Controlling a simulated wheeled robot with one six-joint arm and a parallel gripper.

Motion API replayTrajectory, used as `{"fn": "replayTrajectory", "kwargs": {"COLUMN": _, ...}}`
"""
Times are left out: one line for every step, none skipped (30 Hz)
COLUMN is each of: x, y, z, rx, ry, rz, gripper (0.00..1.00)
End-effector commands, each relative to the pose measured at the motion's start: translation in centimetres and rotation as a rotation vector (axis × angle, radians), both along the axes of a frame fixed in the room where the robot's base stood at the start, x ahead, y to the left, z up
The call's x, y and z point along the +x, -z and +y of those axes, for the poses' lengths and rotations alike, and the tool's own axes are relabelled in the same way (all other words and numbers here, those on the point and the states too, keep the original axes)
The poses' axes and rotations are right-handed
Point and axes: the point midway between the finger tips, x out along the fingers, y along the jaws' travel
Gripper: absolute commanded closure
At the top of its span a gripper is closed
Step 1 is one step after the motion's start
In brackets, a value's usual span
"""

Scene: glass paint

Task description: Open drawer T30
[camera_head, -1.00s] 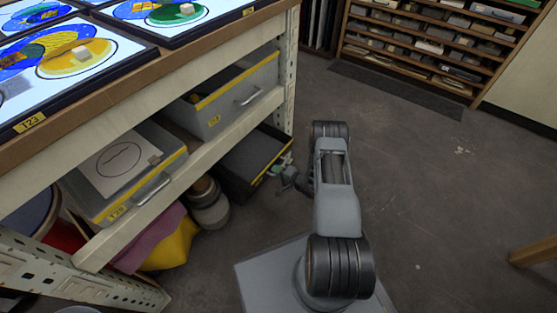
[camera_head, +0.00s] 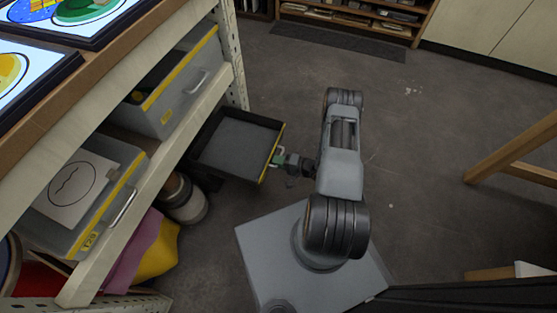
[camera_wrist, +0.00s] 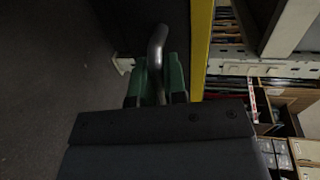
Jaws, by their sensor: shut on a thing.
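The low drawer (camera_head: 236,146) is a dark tray with a grey inside and a yellow strip along its front edge. It stands well out from under the shelf unit, and its inside looks empty. No label on it can be read. My gripper (camera_head: 280,160) is at the drawer's front, shut on its metal handle. In the wrist view the handle (camera_wrist: 156,45) runs between the green fingertips of my gripper (camera_wrist: 155,78), and the yellow strip (camera_wrist: 201,45) shows beside it.
Above are two grey drawers with yellow edges, one labelled T29 (camera_head: 88,240), the other (camera_head: 172,85) further back. Jars (camera_head: 184,200) and yellow and purple cloth (camera_head: 160,245) lie below the shelf. A wooden stool (camera_head: 515,150) stands right. The floor between is clear.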

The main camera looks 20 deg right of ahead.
Motion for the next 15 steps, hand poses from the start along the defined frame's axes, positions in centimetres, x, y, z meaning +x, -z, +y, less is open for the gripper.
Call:
{"fn": "replayTrajectory", "kwargs": {"x": -0.11, "y": 0.01, "z": 0.11, "rx": 0.001, "ry": -0.005, "rz": 0.001, "gripper": 1.00}}
{"fn": "replayTrajectory", "kwargs": {"x": -0.11, "y": 0.01, "z": 0.11, "rx": 0.001, "ry": -0.005, "rz": 0.001, "gripper": 1.00}}
{"fn": "replayTrajectory", "kwargs": {"x": -0.11, "y": 0.02, "z": 0.10, "rx": 0.001, "ry": -0.005, "rz": 0.001, "gripper": 1.00}}
{"fn": "replayTrajectory", "kwargs": {"x": -0.11, "y": 0.02, "z": 0.10, "rx": 0.001, "ry": -0.005, "rz": 0.001, "gripper": 1.00}}
{"fn": "replayTrajectory", "kwargs": {"x": -0.12, "y": 0.02, "z": 0.09, "rx": 0.001, "ry": -0.005, "rz": 0.001, "gripper": 1.00}}
{"fn": "replayTrajectory", "kwargs": {"x": -0.11, "y": 0.02, "z": 0.08, "rx": 0.001, "ry": -0.005, "rz": 0.001, "gripper": 0.85}}
{"fn": "replayTrajectory", "kwargs": {"x": -0.11, "y": 0.02, "z": 0.08, "rx": 0.001, "ry": -0.004, "rz": 0.001, "gripper": 0.82}}
{"fn": "replayTrajectory", "kwargs": {"x": -0.10, "y": 0.02, "z": 0.06, "rx": 0.001, "ry": -0.004, "rz": 0.001, "gripper": 0.79}}
{"fn": "replayTrajectory", "kwargs": {"x": -0.10, "y": 0.01, "z": 0.04, "rx": 0.001, "ry": -0.003, "rz": 0.001, "gripper": 0.75}}
{"fn": "replayTrajectory", "kwargs": {"x": -0.08, "y": 0.02, "z": 0.03, "rx": 0.001, "ry": -0.003, "rz": 0.001, "gripper": 0.72}}
{"fn": "replayTrajectory", "kwargs": {"x": -0.07, "y": 0.02, "z": 0.01, "rx": 0.001, "ry": -0.002, "rz": 0.001, "gripper": 0.69}}
{"fn": "replayTrajectory", "kwargs": {"x": -0.07, "y": 0.02, "z": -0.01, "rx": 0.001, "ry": -0.001, "rz": 0.001, "gripper": 0.65}}
{"fn": "replayTrajectory", "kwargs": {"x": -0.06, "y": 0.02, "z": -0.02, "rx": 0.001, "ry": -0.001, "rz": 0.001, "gripper": 0.64}}
{"fn": "replayTrajectory", "kwargs": {"x": -0.05, "y": 0.02, "z": -0.03, "rx": 0.001, "ry": -0.001, "rz": 0.001, "gripper": 0.64}}
{"fn": "replayTrajectory", "kwargs": {"x": -0.05, "y": 0.02, "z": -0.04, "rx": 0.001, "ry": 0.000, "rz": 0.001, "gripper": 0.64}}
